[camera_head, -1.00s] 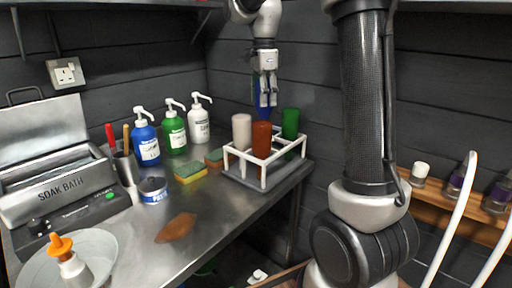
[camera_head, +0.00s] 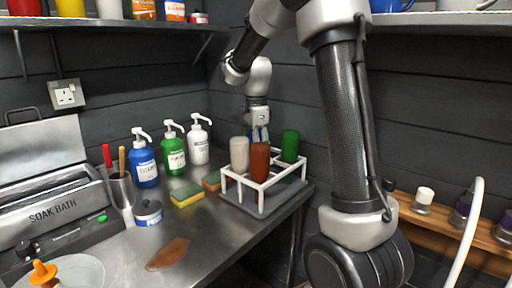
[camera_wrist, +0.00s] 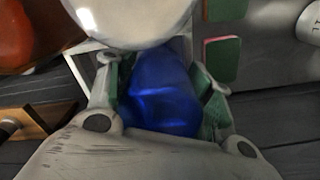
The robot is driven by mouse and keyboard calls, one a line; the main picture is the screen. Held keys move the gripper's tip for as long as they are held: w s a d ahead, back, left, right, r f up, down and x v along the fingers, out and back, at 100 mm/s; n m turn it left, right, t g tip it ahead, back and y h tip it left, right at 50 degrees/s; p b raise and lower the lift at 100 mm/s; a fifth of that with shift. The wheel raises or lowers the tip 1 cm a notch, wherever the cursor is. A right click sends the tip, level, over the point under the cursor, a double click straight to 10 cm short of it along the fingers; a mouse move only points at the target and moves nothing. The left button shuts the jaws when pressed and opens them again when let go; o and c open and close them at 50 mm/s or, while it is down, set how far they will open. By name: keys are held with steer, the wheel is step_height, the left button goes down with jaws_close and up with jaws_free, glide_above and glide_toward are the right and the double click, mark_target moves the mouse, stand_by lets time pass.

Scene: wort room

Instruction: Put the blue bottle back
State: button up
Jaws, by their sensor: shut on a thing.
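The blue bottle (camera_wrist: 160,95) fills the middle of the wrist view, between the fingers of my gripper (camera_wrist: 160,110), which is shut on it. In the head view my gripper (camera_head: 258,130) points down at the back of the bottle rack (camera_head: 262,210), and only a little of the blue bottle shows. The rack has a white frame on a grey base. It holds a white bottle (camera_head: 239,153), a brown bottle (camera_head: 259,163) and a green bottle (camera_head: 290,146). The white bottle is close to the blue one in the wrist view. I cannot tell whether the blue bottle touches the rack's base.
Blue (camera_head: 145,166), green (camera_head: 173,153) and white (camera_head: 199,145) pump dispensers stand left of the rack. Sponges (camera_head: 187,193), a tin (camera_head: 148,213), a tool cup (camera_head: 122,190) and a soak bath (camera_head: 55,205) are on the metal counter (camera_head: 200,238). A brown patch lies in front.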

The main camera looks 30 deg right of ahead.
steer(key=o, duration=1.2)
steer(key=shift+f, duration=0.1)
steer(key=shift+c, duration=0.2)
step_height(320, 180, up, 12)
steer(key=shift+f, duration=0.2)
steer(key=shift+s+r, duration=0.1)
steer(key=shift+r, duration=0.2)
steer(key=s+r+n+t, duration=0.2)
steer(key=s+n, duration=0.6)
steer(key=s, duration=0.6)
steer(key=s+f+n+t, duration=0.2)
steer(key=s+f+n, duration=0.5)
steer(key=s+n, duration=0.3)
steer(key=s, duration=0.3)
steer(key=shift+s+f+n, duration=0.15)
steer(key=shift+f+n, duration=0.05)
steer(key=shift+n, duration=0.1)
